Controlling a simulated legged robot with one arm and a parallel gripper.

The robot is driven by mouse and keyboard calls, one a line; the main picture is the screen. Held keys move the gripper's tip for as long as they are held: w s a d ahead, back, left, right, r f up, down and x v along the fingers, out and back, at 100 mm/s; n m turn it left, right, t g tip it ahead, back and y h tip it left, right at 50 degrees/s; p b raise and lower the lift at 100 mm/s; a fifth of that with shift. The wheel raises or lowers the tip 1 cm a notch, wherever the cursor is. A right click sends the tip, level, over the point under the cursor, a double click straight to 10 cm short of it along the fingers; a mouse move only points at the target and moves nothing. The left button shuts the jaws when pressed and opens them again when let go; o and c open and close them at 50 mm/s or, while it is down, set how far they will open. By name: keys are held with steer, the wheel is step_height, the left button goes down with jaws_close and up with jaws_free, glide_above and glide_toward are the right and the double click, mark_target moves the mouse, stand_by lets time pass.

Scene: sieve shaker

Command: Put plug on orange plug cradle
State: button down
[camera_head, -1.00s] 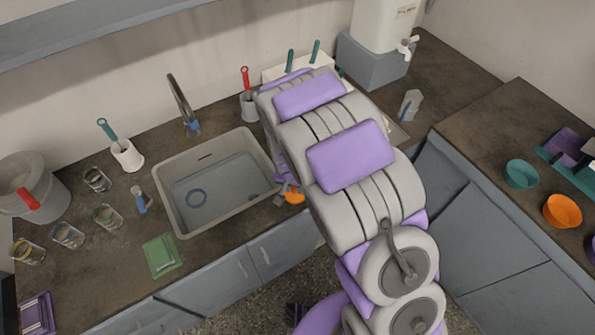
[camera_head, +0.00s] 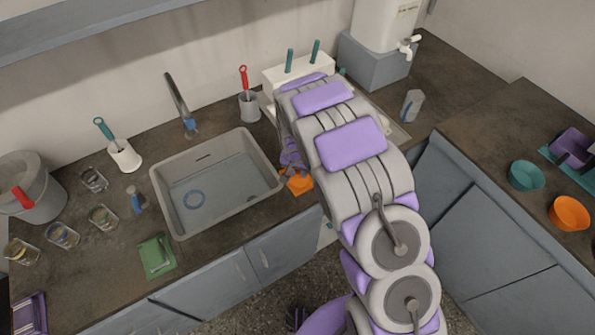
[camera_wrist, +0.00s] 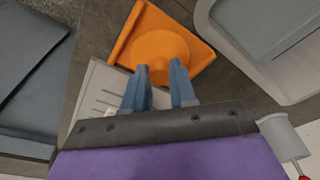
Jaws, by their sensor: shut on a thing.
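My gripper (camera_wrist: 158,88) points down beside the sink, its two blue fingers closed around a small orange piece, which I take to be the plug (camera_wrist: 158,68). A round orange shape spreads out just beyond the fingertips. Behind it is the square, flat orange plug cradle (camera_wrist: 196,50). Both are the same orange, so I cannot tell whether they touch. In the head view, the orange cradle (camera_head: 300,187) shows on the counter right of the sink, at the lower end of my arm. My fingers and the plug are mostly hidden there.
The sink (camera_head: 215,225) lies just left of the cradle, with a blue ring inside. A grey cup (camera_head: 249,106) with a red-handled tool stands behind. A pale slotted tray (camera_wrist: 90,97) lies close to my fingers. The counter's front edge is near the cradle.

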mark_target(296, 183)
steer(key=shift+r, duration=0.1)
steer(key=c, duration=0.9)
jaws_free()
steer(key=shift+a, duration=0.4)
steer(key=shift+d, duration=0.25)
steer(key=shift+d, duration=0.1)
steer(key=shift+s+a+r+p, duration=0.1)
steer(key=shift+s+r+p, duration=0.25)
steer(key=shift+r, duration=1.65)
steer(key=shift+s+a+r+p, duration=0.1)
steer(key=shift+s+r+p, duration=0.3)
steer(key=shift+r, duration=1.55)
steer(key=shift+s+a+r+p, duration=0.15)
steer(key=shift+r+p, duration=0.35)
steer(key=shift+r, duration=1.5)
